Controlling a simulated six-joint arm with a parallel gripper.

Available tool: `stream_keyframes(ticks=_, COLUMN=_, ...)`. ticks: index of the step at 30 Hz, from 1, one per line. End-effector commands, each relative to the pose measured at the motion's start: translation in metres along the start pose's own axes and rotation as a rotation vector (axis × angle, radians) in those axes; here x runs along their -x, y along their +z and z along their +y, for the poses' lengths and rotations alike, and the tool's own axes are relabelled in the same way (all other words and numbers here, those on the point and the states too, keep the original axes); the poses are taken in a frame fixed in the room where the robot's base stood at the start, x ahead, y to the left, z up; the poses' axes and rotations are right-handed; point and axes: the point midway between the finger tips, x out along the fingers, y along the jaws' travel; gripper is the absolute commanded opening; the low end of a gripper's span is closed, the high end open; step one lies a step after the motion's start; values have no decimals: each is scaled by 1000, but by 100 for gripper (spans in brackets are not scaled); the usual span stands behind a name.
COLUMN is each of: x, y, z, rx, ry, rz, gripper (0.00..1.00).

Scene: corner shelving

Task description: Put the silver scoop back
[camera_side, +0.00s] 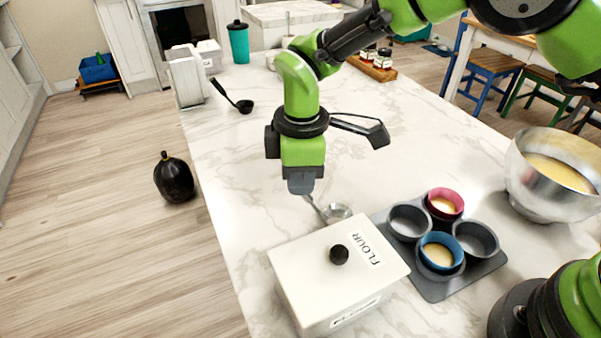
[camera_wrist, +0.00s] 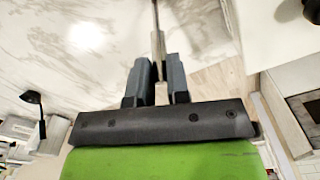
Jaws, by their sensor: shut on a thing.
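The silver scoop (camera_side: 338,211) is just behind the flour box in the side view, its bowl to the lower right of my gripper (camera_side: 302,188). My gripper points down and is shut on the scoop's handle. In the wrist view the thin handle (camera_wrist: 156,38) runs up from between the two dark fingers of my gripper (camera_wrist: 157,85). The bowl is out of that view. I cannot tell whether the scoop touches the counter. The white flour box (camera_side: 310,257) has its lid on, with a black knob on top.
A grey muffin tray (camera_side: 435,289) with several cups, one pink and one blue, stands right of the box. A metal bowl (camera_side: 541,202) of batter is at the far right. A black ladle (camera_side: 243,105) and teal cup (camera_side: 238,45) are farther back. The counter's middle is clear.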

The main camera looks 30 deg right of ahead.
Motion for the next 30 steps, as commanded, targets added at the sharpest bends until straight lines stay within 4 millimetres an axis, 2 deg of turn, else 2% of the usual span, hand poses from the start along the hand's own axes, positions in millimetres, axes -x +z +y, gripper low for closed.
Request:
stream_keyframes(ticks=2, x=-2, y=0, z=0, rx=0, ry=0, rz=0, gripper=0)
stream_keyframes(ticks=3, x=-3, y=0, z=0, rx=0, ry=0, rz=0, gripper=19)
stream_keyframes(ticks=6, x=-2, y=0, z=0, rx=0, ry=0, rz=0, gripper=42)
stream_keyframes(ticks=17, x=3, y=0, z=0, rx=0, ry=1, rz=1, gripper=42)
stream_keyframes(ticks=20, x=17, y=-1, z=1, rx=0, ry=3, rz=3, gripper=42)
stream_keyframes(ticks=30, x=90, y=-1, z=1, rx=0, ry=2, rz=4, gripper=42)
